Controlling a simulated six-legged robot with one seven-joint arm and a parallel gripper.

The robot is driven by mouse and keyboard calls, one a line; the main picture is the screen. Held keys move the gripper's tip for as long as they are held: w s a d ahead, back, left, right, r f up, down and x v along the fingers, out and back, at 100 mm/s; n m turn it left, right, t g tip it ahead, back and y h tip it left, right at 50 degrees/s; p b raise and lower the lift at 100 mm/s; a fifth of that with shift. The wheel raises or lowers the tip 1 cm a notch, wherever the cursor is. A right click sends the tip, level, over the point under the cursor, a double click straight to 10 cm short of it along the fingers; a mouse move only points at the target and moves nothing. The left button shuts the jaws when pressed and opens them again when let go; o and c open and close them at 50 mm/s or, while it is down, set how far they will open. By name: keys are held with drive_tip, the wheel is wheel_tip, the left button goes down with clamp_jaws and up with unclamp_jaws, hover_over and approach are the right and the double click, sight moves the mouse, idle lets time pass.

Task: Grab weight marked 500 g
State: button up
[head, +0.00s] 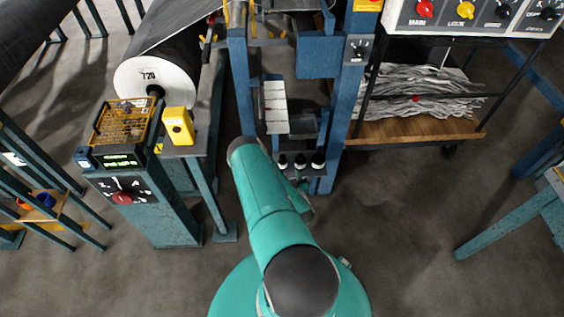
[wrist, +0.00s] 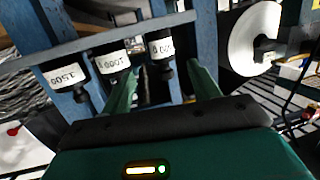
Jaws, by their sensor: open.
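The right one (wrist: 162,48) seems to read 500 g, the middle one (wrist: 112,62) 1000 g and the left one (wrist: 64,76) 1500. My gripper (wrist: 164,82) is open, its green fingers on either side of the right weight's lower end in the picture. I cannot tell how deep the weight sits between them or whether they touch.
The blue machine frame (head: 239,90) rises around the weights. A white-ended roll (head: 150,78) and a control post (head: 125,190) stand left. A cart with a wooden shelf (head: 420,128) holding shredded strips stands right. Grey floor at the lower right is clear.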

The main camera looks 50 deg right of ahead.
sight(284, 165)
drive_tip(key=x, duration=0.9)
drive_tip(key=shift+w+a+f, duration=0.15)
drive_tip(key=c, duration=1.3)
clamp_jaws()
